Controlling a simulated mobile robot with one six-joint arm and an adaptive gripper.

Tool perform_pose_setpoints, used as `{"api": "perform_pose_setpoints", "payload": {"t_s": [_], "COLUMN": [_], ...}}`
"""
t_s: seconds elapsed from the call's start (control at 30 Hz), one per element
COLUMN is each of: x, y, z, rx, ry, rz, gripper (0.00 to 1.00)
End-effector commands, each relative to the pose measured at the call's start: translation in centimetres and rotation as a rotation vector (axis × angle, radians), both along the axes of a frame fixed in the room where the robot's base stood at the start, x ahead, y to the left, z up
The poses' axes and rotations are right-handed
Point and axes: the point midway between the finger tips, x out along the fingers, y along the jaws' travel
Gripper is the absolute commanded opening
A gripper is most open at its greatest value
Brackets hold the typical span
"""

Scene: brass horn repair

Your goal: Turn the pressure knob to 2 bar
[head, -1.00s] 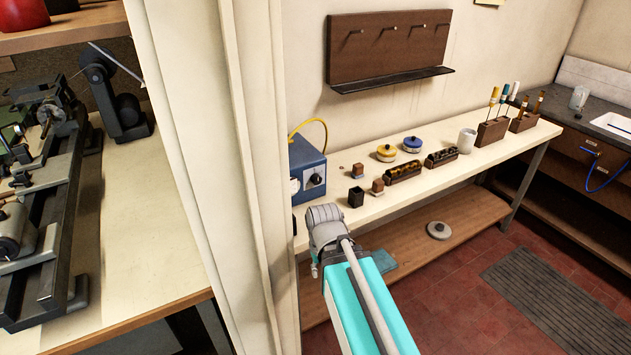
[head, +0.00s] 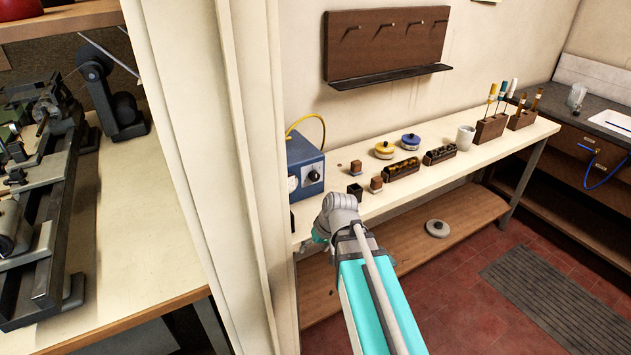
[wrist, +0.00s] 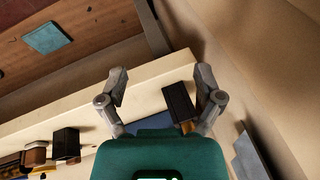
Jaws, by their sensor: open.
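The blue pressure box (head: 306,164) stands at the left end of the pale bench in the head view. Its dark round knob (head: 313,176) is on the front face, right of a white gauge (head: 293,183) partly cut off by the wall edge. The knob's setting is too small to read. In the wrist view my gripper (wrist: 162,78) is open and empty, its fingers spread above the bench edge. A strip of blue (wrist: 142,125), likely the box, shows beyond the gripper body; the knob is hidden there. My fingers are hidden in the head view.
A black block (wrist: 179,101) lies between the finger lines, near the right finger, in the wrist view. A black cup (head: 355,191) and small wooden blocks stand right of the box. A pale wall edge (head: 245,180) is close on the left.

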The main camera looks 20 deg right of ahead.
Motion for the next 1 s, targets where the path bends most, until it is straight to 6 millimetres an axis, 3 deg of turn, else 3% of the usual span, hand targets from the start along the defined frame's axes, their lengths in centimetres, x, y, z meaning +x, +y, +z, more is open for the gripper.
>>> {"api": "perform_pose_setpoints", "payload": {"t_s": [0.03, 0.27, 0.5, 0.73, 1.0], "x": [1.7, 7.9, 13.3, 15.8, 16.3], "y": [-0.5, -3.3, -8.5, -13.0, -13.9], "z": [-0.1, 1.8, 4.9, 7.1, 7.8], "rx": [0.047, 0.237, 0.369, 0.421, 0.431], "ry": [-0.049, -0.305, -0.583, -0.755, -0.794], "rz": [-0.003, -0.034, -0.124, -0.211, -0.232], "gripper": [0.85, 0.85, 0.85, 0.85, 0.85]}}
